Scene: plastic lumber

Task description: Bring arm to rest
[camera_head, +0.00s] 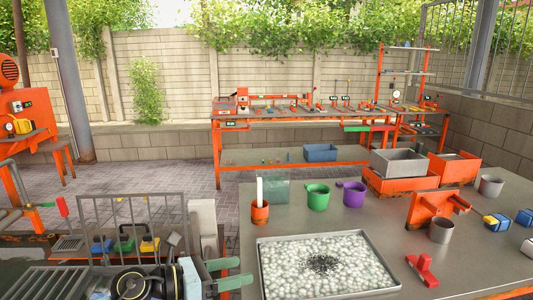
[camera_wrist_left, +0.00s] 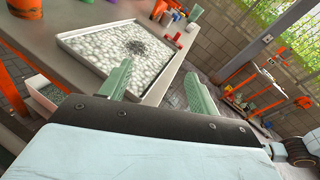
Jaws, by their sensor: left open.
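My left gripper (camera_head: 244,271) shows at the lower left of the head view, beside the left edge of the table (camera_head: 453,258). Its two green fingers are apart with nothing between them. In the left wrist view the same gripper (camera_wrist_left: 158,72) is open, with the tray of pale pellets beyond the fingers. My right arm and gripper are not in view.
The pellet tray (camera_head: 381,262), with a dark patch in its middle, lies on the table near the gripper. An orange cup (camera_head: 260,214), a green mug (camera_head: 318,198) and a purple mug (camera_head: 353,196) stand behind it. A red piece (camera_head: 422,270) lies right of it.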

